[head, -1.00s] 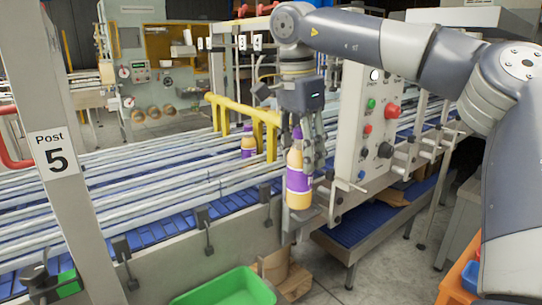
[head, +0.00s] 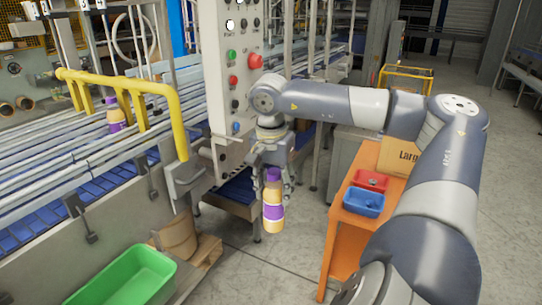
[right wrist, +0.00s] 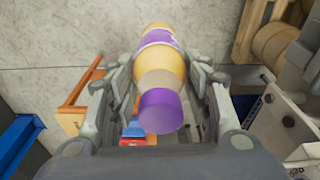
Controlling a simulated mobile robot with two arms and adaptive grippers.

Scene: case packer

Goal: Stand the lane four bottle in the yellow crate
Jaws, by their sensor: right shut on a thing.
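My right gripper (head: 272,175) is shut on an orange bottle (head: 273,222) with a purple label and purple cap. It holds the bottle by its upper part, nearly upright, in the air beside the conveyor's end. In the right wrist view the bottle (right wrist: 158,70) sits between the two fingers, cap toward the camera. A second orange and purple bottle (head: 116,117) stands on the conveyor behind the yellow rail. A yellow open frame (head: 407,72) stands far back on the right; I cannot tell whether it is the yellow crate. My left gripper is not in view.
An orange table (head: 340,228) stands right of the bottle, with a blue bin (head: 364,203), a red bin (head: 371,180) and a cardboard box (head: 398,157). A green bin (head: 125,275) is at lower left. A control panel (head: 232,75) rises behind the gripper. Grey floor lies between.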

